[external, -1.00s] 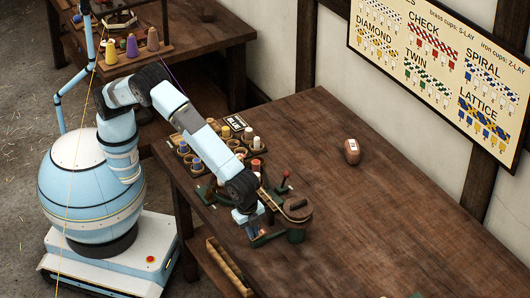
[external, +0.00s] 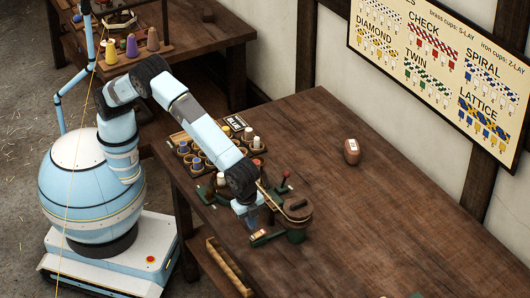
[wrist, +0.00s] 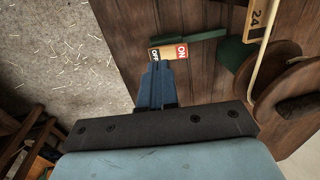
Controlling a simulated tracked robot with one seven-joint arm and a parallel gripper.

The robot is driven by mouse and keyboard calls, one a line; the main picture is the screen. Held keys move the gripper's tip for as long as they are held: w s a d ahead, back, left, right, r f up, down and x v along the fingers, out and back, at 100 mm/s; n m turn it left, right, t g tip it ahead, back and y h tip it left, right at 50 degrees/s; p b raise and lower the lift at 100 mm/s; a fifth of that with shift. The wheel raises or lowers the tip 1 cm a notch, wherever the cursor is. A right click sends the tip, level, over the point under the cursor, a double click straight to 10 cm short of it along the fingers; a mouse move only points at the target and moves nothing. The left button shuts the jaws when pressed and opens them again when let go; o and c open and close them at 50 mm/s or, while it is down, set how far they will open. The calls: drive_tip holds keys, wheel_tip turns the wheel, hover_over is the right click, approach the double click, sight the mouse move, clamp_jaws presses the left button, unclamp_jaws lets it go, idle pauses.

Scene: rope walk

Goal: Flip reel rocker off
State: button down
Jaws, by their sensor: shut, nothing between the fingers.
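I cannot tell which end is pressed down. My gripper (wrist: 153,68) is shut and empty, its blue fingertips right at the OFF end; touching or just above it I cannot tell. In the external view my gripper (external: 252,222) is over the front edge of the table, just left of the reel (external: 297,208), and the rocker (external: 259,234) is small beside the fingertips.
A green bar (wrist: 200,36) lies beside the rocker, and the reel's wooden discs (wrist: 270,70) stand at right. A rack of bobbins (external: 203,160) stands behind my arm. A brown object (external: 352,151) lies farther back on the largely clear table (external: 390,220).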

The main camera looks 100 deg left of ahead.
wheel_tip(320, 180, up, 10)
drive_tip(key=s+d+f, duration=0.1)
drive_tip(key=d, duration=0.1)
drive_tip(key=s+a+r+n+h, duration=0.1)
drive_tip(key=s+a+r, duration=0.1)
drive_tip(key=a+r, duration=0.6)
drive_tip(key=s+a+r+n, duration=0.1)
drive_tip(key=s+a+r, duration=0.2)
drive_tip(key=a+r, duration=0.45)
drive_tip(key=s+a+r+n+t, duration=0.1)
drive_tip(key=s+a+r, duration=0.2)
drive_tip(key=s+a, duration=0.3)
drive_tip(key=s+a+r+n, duration=0.2)
drive_tip(key=s+a+r, duration=0.15)
drive_tip(key=a, duration=0.45)
drive_tip(key=s+a+n+t, duration=0.2)
drive_tip(key=s+a, duration=0.8)
drive_tip(key=s, duration=0.4)
drive_tip(key=s+a+f+n, duration=0.1)
drive_tip(key=s+a+f, duration=0.1)
drive_tip(key=s, duration=0.5)
drive_tip(key=s+a+f+n+t, duration=0.1)
drive_tip(key=s+a+f, duration=0.2)
drive_tip(key=s, duration=0.5)
drive_tip(key=shift+s, duration=0.25)
drive_tip(key=shift+a, duration=0.1)
